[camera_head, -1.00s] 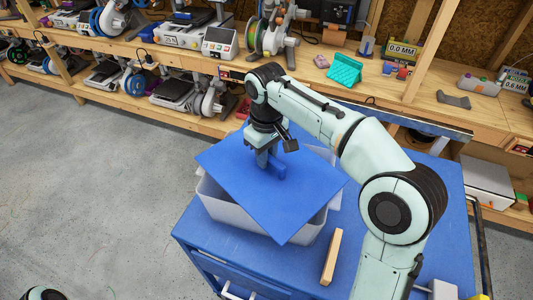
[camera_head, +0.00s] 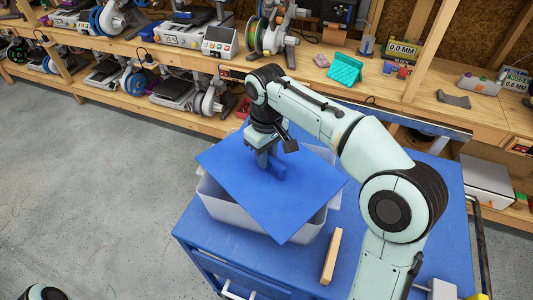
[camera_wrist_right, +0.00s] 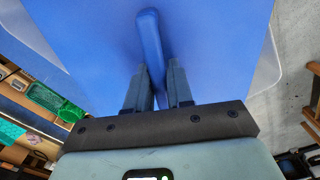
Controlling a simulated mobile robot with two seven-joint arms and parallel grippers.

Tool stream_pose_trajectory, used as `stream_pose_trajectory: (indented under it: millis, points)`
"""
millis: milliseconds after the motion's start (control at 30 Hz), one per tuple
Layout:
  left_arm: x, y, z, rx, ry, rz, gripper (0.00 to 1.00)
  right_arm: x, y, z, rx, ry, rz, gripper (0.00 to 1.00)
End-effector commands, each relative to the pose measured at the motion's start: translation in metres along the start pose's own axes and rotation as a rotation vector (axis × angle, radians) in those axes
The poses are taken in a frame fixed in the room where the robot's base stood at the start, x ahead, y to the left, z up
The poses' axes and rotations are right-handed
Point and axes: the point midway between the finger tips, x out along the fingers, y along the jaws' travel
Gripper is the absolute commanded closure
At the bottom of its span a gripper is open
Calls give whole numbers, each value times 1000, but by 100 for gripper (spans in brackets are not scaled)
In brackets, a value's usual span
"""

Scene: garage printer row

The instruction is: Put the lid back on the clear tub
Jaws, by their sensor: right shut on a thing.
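The blue lid (camera_head: 250,195) is a flat square sheet with a raised handle (camera_head: 277,170). It lies over the clear tub (camera_head: 236,210), turned relative to it, so its corners stick out past the rim and parts of the tub's rim stay uncovered. I cannot tell whether the lid touches the rim. My right gripper (camera_head: 264,160) is shut on the handle from above. In the right wrist view the fingers (camera_wrist_right: 160,85) stand on both sides of the handle (camera_wrist_right: 151,40). My left gripper is not in view.
The tub stands on a blue cart (camera_head: 200,240). A wooden block (camera_head: 331,256) lies on the cart to the right of the tub. A wooden workbench (camera_head: 310,68) with printers, spools and a teal rack (camera_head: 345,70) runs behind. Grey floor is free at left.

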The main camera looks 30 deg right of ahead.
Motion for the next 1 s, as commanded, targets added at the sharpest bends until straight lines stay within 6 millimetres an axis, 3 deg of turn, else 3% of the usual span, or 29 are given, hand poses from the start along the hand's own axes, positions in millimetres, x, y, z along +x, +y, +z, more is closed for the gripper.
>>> stream_pose_trajectory:
  millis: [900,933,1000]
  points:
    - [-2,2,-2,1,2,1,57,0,0,0,0,1,0,100]
    - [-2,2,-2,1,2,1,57,0,0,0,0,1,0,72]
    - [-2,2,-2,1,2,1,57,0,0,0,0,1,0,49]
